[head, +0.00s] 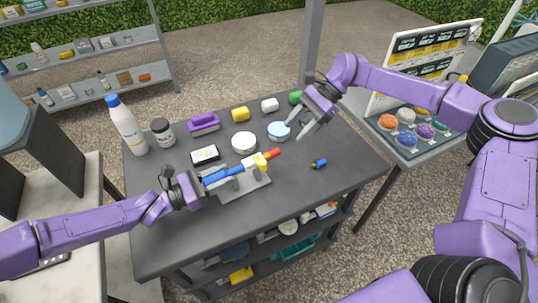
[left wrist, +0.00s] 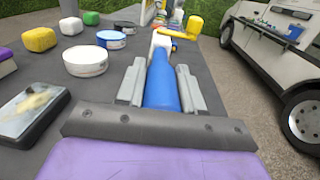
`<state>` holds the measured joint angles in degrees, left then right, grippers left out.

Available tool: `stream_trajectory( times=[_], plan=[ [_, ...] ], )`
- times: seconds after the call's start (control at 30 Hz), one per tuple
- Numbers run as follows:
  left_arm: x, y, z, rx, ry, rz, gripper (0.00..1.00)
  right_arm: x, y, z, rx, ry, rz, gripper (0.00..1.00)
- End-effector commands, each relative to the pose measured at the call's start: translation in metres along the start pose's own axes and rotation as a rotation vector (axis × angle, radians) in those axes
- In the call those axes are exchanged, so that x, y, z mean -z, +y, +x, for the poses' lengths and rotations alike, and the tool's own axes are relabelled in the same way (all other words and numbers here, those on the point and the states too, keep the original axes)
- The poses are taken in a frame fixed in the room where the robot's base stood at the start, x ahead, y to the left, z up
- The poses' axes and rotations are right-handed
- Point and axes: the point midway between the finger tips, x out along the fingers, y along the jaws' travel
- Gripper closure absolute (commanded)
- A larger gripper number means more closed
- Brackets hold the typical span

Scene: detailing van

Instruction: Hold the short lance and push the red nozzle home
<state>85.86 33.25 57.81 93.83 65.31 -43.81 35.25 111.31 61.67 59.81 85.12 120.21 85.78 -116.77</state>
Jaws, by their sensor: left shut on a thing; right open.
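The short lance (head: 227,171) is blue, with a white section and a yellow part (head: 262,164) toward its far end. It lies along a grey stand (head: 247,188) on the dark table. The red nozzle (head: 274,153) is at the lance's right tip; I cannot tell how far it is seated. My left gripper (head: 203,181) is shut on the lance's blue rear body. In the left wrist view, the blue body (left wrist: 162,88) lies between the two grey fingers. My right gripper (head: 308,128) is open and empty above the table's back right, apart from the nozzle.
A small blue-and-yellow piece (head: 319,163) lies right of the stand. Behind are a round white tub (head: 244,143), a blue-lidded tub (head: 279,130), a dark-framed pad (head: 205,154), a purple brush (head: 204,123) and a tall white bottle (head: 126,126). The table's front right is clear.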

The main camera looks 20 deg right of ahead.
Motion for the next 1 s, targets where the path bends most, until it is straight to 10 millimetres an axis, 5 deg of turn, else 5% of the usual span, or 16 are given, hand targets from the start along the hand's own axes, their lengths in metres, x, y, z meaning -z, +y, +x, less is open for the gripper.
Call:
stream_trajectory(
  times=[0.2,0.53,0.57,0.63,1.0],
  plan=[
    [0.0,0.0,0.0,0.0,-0.001,0.001,1.0,0.0,0.0,-0.04,0.001,0.0,0.0,0.47],
    [0.0,0.0,0.0,0.0,-0.001,0.001,1.0,0.0,0.0,-0.047,-0.001,-0.001,-0.001,0.47],
    [0.0,0.0,0.0,0.0,-0.001,0.001,0.54,0.0,0.0,-0.046,-0.001,-0.001,-0.001,0.47],
    [0.0,0.0,0.0,0.0,-0.001,0.001,0.34,0.0,0.0,-0.046,-0.001,-0.001,-0.001,0.47],
    [0.0,0.001,-0.009,-0.003,0.0,0.001,0.34,0.0,0.0,-0.046,-0.001,-0.001,-0.001,0.47]
  ],
)
